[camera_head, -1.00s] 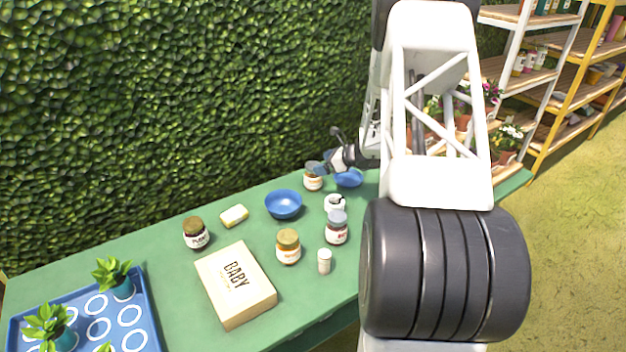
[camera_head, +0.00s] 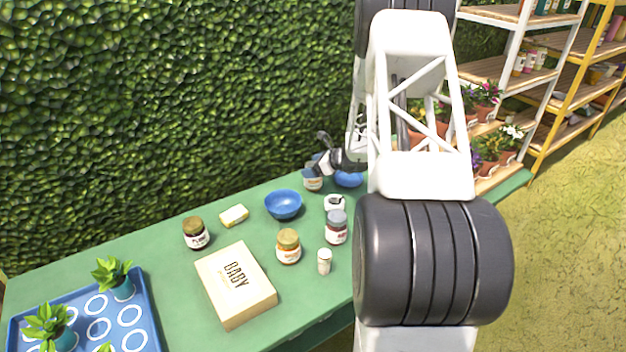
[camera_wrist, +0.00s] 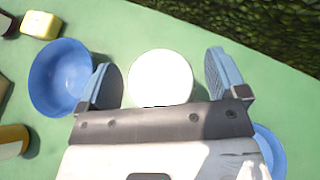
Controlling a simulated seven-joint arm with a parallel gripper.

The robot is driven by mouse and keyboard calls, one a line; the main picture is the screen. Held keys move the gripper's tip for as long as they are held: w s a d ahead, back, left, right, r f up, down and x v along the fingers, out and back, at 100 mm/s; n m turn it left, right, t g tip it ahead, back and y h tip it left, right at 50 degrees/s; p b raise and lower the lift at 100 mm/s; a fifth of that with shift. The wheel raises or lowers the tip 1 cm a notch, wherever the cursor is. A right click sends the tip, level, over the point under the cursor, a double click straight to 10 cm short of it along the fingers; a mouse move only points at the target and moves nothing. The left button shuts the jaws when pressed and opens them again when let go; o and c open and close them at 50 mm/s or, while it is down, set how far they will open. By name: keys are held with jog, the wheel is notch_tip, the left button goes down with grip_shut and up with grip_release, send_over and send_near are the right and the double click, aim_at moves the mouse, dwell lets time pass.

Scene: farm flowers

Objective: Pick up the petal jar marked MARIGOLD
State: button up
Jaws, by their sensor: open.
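My gripper (camera_head: 315,167) is open at the far side of the green table. In the wrist view its two blue-grey fingers (camera_wrist: 165,76) stand either side of a round white-lidded jar (camera_wrist: 160,80), with gaps at both sides. In the head view this jar (camera_head: 313,184) is partly hidden by the fingers and its label cannot be read. Other jars are one with a gold lid and orange label (camera_head: 288,248), one with a grey lid (camera_head: 336,228), one dark with an olive lid (camera_head: 196,234), and a small white-lidded one (camera_head: 334,203). I cannot read MARIGOLD on any.
A blue bowl (camera_head: 283,205) stands left of the jar at my gripper, and another blue bowl (camera_head: 349,180) right of it. A hedge stands behind.

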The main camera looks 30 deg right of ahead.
jog(key=shift+c, duration=0.4)
jog(key=c, duration=1.5)
jog(key=shift+o, duration=0.2)
jog(key=shift+r, duration=0.1)
jog(key=shift+r, duration=4.95)
